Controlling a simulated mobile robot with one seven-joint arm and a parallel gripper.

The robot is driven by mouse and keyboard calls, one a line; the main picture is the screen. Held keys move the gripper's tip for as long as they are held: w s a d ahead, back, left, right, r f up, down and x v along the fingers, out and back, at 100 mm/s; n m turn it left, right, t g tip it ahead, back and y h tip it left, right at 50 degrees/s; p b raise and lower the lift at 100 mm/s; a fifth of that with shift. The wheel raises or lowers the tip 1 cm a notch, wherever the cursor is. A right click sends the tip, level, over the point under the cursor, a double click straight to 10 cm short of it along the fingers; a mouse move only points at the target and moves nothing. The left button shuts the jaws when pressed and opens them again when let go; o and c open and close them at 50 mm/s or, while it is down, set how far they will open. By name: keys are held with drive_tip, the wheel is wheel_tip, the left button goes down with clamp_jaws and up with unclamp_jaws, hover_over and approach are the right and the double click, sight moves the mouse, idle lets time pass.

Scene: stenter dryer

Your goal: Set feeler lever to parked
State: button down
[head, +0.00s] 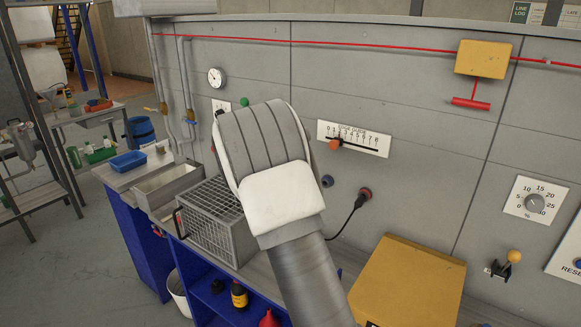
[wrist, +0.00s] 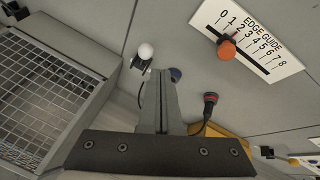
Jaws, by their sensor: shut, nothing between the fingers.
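No label reading "feeler" can be made out. A small lever with a white ball knob (wrist: 145,51) stands out from the grey panel in the wrist view. In the head view my arm hides that spot. Another lever, with a yellow-orange ball (head: 514,257) on a black base, is at the lower right of the head view. I cannot tell by label which is the feeler lever. My gripper (wrist: 160,76) is shut and empty, its fingers just below and right of the white knob in the picture. Contact cannot be told. The fingers are hidden in the head view.
The edge guide scale (head: 373,141) with its orange pointer is right of my arm. A blue button (head: 326,181) and a black plug with cable (head: 364,194) are close by. A wire cage (head: 205,222) and yellow box (head: 408,282) stand below.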

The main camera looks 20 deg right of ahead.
drive_tip(key=shift+s+a+r, duration=0.2)
drive_tip(key=shift+s+r, duration=0.05)
drive_tip(key=shift+r, duration=0.3)
drive_tip(key=shift+s+a+r, duration=0.2)
drive_tip(key=shift+r, duration=0.3)
drive_tip(key=s+a+r+m+g+y+b, duration=0.1)
drive_tip(key=s+a+r+m+y, duration=0.15)
drive_tip(key=s+m, duration=0.7)
drive_tip(key=s+a+r+m+g+y, duration=0.1)
drive_tip(key=s+r+m+y, duration=0.15)
drive_tip(key=s+m, duration=0.75)
drive_tip(key=s+a+f+m+y, duration=0.1)
drive_tip(key=s+a+m, duration=0.2)
drive_tip(key=s, duration=0.5)
drive_tip(key=s+a+f+m+y, duration=0.2)
drive_tip(key=s+a+m, duration=0.2)
drive_tip(key=s, duration=0.4)
drive_tip(key=s+a+f+m+y+b, duration=0.1)
drive_tip(key=s+a+m, duration=0.3)
drive_tip(key=s, duration=0.5)
drive_tip(key=shift+a+f+y, duration=0.2)
drive_tip(key=shift+a+y, duration=0.1)
drive_tip(key=shift+a, duration=0.15)
